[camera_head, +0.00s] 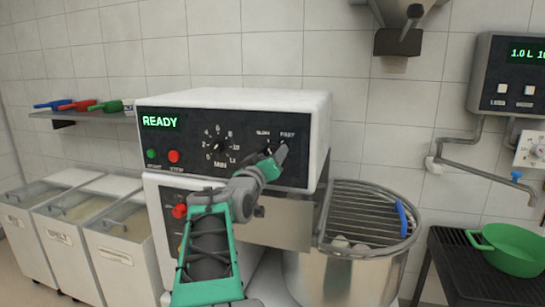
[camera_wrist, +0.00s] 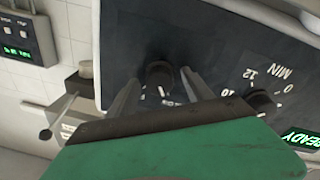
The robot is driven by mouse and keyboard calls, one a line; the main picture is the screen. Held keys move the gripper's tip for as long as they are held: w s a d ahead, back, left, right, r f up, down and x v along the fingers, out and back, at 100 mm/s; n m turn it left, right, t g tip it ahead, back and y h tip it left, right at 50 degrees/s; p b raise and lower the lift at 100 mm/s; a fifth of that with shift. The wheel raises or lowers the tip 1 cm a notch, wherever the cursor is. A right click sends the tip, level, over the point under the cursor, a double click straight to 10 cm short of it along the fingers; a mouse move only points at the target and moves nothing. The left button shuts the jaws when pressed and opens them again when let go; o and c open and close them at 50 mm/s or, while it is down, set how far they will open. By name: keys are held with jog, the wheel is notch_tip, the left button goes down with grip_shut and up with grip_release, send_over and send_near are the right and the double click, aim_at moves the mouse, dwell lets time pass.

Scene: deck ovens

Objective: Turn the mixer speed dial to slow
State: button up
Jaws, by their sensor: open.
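The mixer (camera_head: 232,98) has a dark front panel with a READY display. Its speed dial (camera_wrist: 160,76) is a small black knob at the panel's right end in the head view, below the SLOW and FAST labels. My gripper (camera_head: 274,156) is at this dial and covers much of it there. In the wrist view my gripper (camera_wrist: 161,83) is open, one finger on each side of the knob, with no clear contact. The knob's white mark points down in that picture, toward partly hidden lettering; I cannot tell which setting it marks.
The timer dial (camera_head: 216,146) sits left of the speed dial, with green (camera_head: 151,154) and red (camera_head: 174,156) buttons further left. The steel bowl (camera_head: 340,280) with its wire guard (camera_head: 365,215) stands below right.

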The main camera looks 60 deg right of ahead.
jog(key=s+a, duration=0.1)
jog(key=a, duration=0.6)
jog(key=shift+a+f, duration=0.2)
jog(key=shift+f, duration=0.15)
